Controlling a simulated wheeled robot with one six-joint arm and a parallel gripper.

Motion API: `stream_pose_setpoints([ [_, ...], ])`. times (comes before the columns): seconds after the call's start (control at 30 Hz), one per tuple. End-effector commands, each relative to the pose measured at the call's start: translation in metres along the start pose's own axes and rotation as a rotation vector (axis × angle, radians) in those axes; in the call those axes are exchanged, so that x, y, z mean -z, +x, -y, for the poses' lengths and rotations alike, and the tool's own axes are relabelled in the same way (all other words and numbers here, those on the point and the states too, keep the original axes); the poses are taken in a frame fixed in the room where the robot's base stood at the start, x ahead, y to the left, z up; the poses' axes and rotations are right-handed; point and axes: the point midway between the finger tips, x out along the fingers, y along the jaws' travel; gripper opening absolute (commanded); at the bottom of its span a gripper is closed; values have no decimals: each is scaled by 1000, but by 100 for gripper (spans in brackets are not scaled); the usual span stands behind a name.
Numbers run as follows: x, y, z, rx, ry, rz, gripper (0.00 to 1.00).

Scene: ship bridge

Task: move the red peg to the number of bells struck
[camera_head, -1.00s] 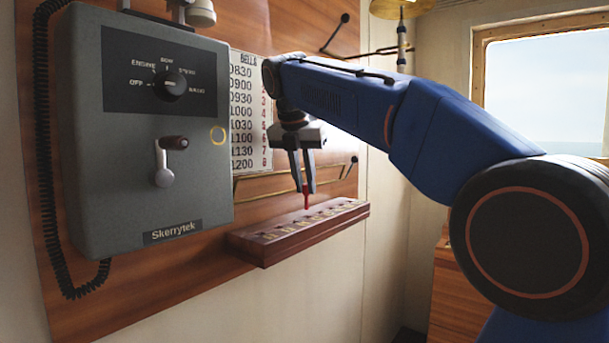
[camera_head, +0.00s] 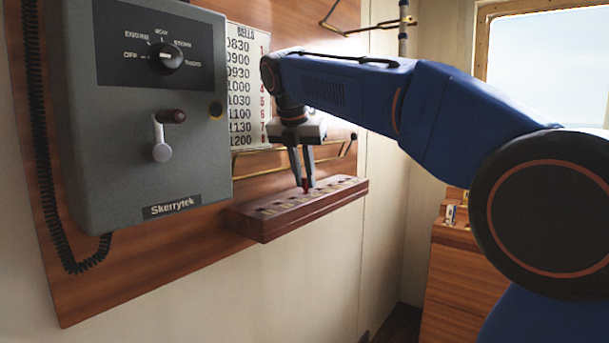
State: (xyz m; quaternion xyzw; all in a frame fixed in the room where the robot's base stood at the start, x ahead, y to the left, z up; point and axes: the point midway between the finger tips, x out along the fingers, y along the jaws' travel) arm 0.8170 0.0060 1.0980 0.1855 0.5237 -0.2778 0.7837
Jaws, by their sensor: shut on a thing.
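The red peg (camera_head: 305,187) shows as a small red bit between the fingertips of my gripper (camera_head: 303,182). My gripper points down and is shut on the peg, low over the wooden peg board (camera_head: 285,223). The peg's lower end is at the board's top face, near the middle of its row of marked places. I cannot tell whether it sits in a hole, or which number is there. A bells chart (camera_head: 243,95) with times and red numbers hangs behind; its right edge is partly hidden by my arm.
A grey Skerrytek box (camera_head: 150,110) with a knob (camera_head: 166,58) and a lever (camera_head: 160,140) stands out from the wall left of the board. A brass rail (camera_head: 265,165) runs behind my gripper. A wooden cabinet (camera_head: 452,280) stands at lower right.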

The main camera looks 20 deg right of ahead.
Motion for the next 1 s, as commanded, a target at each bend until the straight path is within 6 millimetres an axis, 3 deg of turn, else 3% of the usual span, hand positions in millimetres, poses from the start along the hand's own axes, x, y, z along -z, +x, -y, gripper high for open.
stream_pose_setpoints([
  [0.2, 0, 0, 0, 0, 0, 0, 0],
  [0.23, 0, 0, 0, 0, 0, 0, 23],
  [0.3, 0, 0, 0, 0, 0, 0, 37],
  [0.67, 0, -6, 0, -1, 0, 1, 37],
  [1.0, 0, -62, -1, -5, 0, 2, 37],
])
